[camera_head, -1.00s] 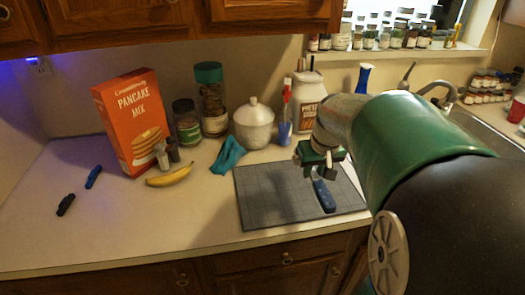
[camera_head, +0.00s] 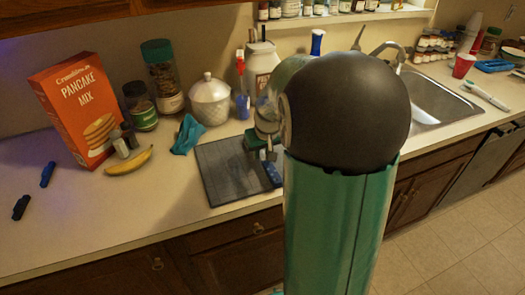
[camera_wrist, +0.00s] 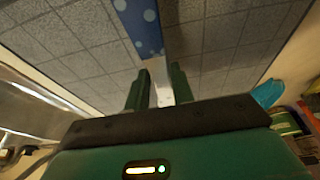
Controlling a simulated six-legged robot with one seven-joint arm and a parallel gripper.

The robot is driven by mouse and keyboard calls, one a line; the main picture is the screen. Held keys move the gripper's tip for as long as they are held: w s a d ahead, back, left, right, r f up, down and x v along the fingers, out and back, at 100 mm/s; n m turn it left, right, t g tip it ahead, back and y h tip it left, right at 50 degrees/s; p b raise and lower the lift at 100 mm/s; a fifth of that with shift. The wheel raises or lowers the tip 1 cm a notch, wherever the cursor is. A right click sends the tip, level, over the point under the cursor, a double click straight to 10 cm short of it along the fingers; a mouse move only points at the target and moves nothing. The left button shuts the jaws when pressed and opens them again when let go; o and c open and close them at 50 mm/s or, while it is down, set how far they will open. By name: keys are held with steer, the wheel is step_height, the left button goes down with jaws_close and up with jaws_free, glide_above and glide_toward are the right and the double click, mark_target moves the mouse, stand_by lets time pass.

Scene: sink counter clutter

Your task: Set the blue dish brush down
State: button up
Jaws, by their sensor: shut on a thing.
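The blue dish brush (camera_head: 272,175) shows at the right part of the grey tiled mat (camera_head: 222,170) on the counter. In the wrist view its blue, pale-spotted part (camera_wrist: 140,25) lies beyond my fingertips, and a pale part runs between the fingers. My gripper (camera_wrist: 160,74) is shut on the brush. In the head view my gripper (camera_head: 264,152) is low over the mat, partly hidden by my own arm. I cannot tell whether the brush touches the mat.
A banana (camera_head: 130,161) and a pancake mix box (camera_head: 80,110) are left. The sink (camera_head: 432,100) is right.

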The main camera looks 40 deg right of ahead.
steer(key=shift+f, duration=0.1)
steer(key=o, duration=0.9)
steer(key=v, duration=1.2)
